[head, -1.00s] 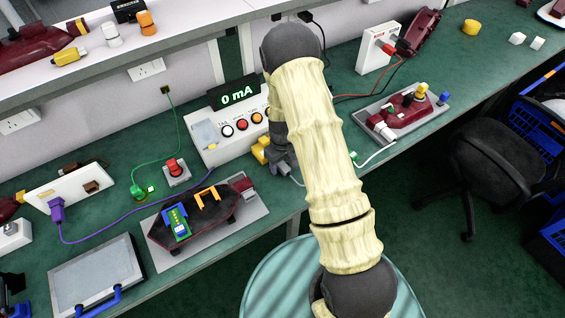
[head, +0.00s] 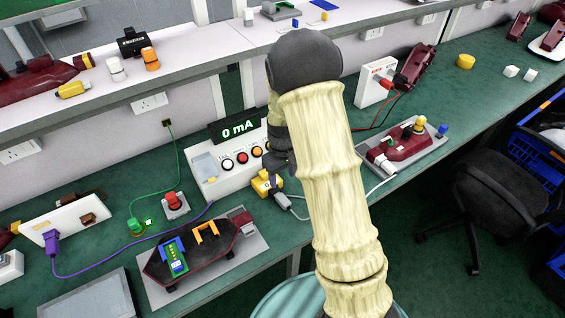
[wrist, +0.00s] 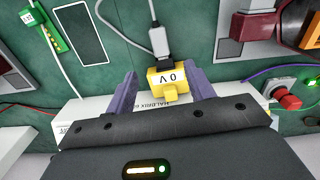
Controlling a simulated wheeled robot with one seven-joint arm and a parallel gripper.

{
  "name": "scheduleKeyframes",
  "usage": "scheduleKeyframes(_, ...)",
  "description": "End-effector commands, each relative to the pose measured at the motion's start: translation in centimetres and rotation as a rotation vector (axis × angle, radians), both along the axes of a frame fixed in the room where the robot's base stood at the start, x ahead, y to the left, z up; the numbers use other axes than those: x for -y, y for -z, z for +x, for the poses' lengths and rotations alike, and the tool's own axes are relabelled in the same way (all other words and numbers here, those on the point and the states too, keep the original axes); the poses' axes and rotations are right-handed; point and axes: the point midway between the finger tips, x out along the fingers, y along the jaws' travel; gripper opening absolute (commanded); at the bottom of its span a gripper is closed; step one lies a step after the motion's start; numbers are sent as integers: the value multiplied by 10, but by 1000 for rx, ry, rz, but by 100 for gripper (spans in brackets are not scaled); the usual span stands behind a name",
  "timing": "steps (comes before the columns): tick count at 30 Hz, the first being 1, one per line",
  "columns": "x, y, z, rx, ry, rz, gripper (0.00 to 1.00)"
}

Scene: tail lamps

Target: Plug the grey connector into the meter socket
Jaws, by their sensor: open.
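The grey connector (head: 284,200) has a white cable and lies on the green bench at the front right of the white meter (head: 222,175), whose display (head: 234,132) reads 0 mA. In the wrist view the grey connector (wrist: 159,41) meets a black piece (wrist: 162,61) against a yellow block (wrist: 167,80) marked "0 V". The yellow block also shows in the head view (head: 264,184). I cannot tell how deep the connector sits. My gripper (wrist: 164,80) is open, its purple fingers on either side of the yellow block. In the head view my gripper (head: 279,170) is partly hidden by my arm.
A skateboard-shaped lamp (head: 195,250) lies on a grey plate to the left, near a red button (head: 173,201). A maroon lamp unit (head: 405,143) stands to the right, where the white cable leads. A black chair (head: 485,190) stands beyond the bench's front edge.

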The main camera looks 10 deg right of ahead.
Motion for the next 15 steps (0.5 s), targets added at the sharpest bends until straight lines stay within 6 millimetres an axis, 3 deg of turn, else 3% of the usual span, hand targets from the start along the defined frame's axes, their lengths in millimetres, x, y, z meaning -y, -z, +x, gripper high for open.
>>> scheduleKeyframes(6, 0, -42, 1, 3, -1, 0, 54)
scheduleKeyframes(15, 0, -59, 0, 0, -1, 0, 54)
